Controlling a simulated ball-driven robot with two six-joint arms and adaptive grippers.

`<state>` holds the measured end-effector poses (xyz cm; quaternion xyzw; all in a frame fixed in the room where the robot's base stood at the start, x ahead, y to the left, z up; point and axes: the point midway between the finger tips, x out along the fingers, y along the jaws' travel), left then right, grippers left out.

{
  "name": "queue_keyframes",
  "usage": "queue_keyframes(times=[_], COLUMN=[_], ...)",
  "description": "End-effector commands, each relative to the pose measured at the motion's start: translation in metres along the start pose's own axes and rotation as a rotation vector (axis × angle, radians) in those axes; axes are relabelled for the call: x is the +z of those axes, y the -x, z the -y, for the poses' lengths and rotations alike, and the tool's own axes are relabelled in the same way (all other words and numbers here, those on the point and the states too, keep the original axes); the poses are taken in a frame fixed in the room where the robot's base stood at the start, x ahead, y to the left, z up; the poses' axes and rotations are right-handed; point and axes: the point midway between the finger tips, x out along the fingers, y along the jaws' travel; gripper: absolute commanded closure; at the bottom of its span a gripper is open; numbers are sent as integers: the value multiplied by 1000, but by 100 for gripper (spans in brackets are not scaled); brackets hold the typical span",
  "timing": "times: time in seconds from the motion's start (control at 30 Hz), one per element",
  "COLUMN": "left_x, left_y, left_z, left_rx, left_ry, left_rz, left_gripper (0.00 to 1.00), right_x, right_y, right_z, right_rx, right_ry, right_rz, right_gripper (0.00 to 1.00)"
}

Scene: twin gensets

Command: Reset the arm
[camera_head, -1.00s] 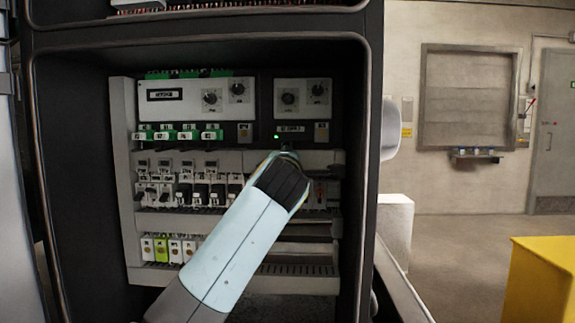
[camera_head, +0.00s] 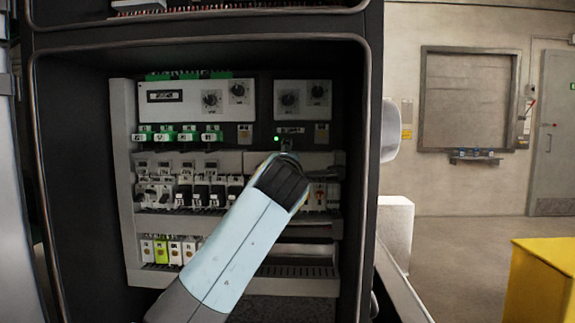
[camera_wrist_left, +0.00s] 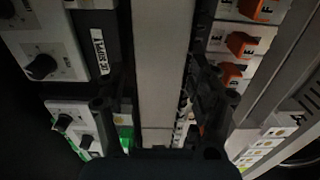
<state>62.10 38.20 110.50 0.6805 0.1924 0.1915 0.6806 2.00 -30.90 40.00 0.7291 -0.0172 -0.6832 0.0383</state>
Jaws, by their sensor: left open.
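My left arm reaches up from the bottom of the head view into an open electrical cabinet (camera_head: 369,180). My left gripper (camera_head: 287,149) is mostly hidden behind its own wrist, close to the panel below a small green light (camera_head: 277,138). In the left wrist view the gripper (camera_wrist_left: 160,108) has its two dark fingers spread wide apart, with nothing held between them. A pale strip (camera_wrist_left: 160,60) of the panel lies beyond the gap. Whether the fingers touch the panel cannot be told. My right gripper is not in view.
Control modules with knobs (camera_head: 210,99), green terminals (camera_head: 165,135) and rows of breakers (camera_head: 195,193) surround the gripper. The cabinet frame closes in on both sides. A yellow box (camera_head: 545,280) stands at the lower right, with open floor (camera_head: 450,250) beside it.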

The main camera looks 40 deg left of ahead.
Motion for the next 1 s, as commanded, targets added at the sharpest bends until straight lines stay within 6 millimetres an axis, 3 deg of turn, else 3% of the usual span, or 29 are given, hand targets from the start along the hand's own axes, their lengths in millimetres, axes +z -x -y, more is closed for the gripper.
queue_keyframes(times=[0.4,0.73,0.87,1.0], left_x=[1,-1,-9,-31], left_y=[63,75,86,127], left_z=[1,3,35,112], left_rx=[-2,-7,-93,-313], left_ry=[3,-12,-149,-518], left_rz=[2,0,15,114], left_gripper=[26,26,26,26], right_x=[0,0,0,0], right_y=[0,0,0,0], right_z=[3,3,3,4], right_rx=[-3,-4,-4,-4], right_ry=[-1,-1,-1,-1], right_rz=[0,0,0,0], right_gripper=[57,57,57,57])
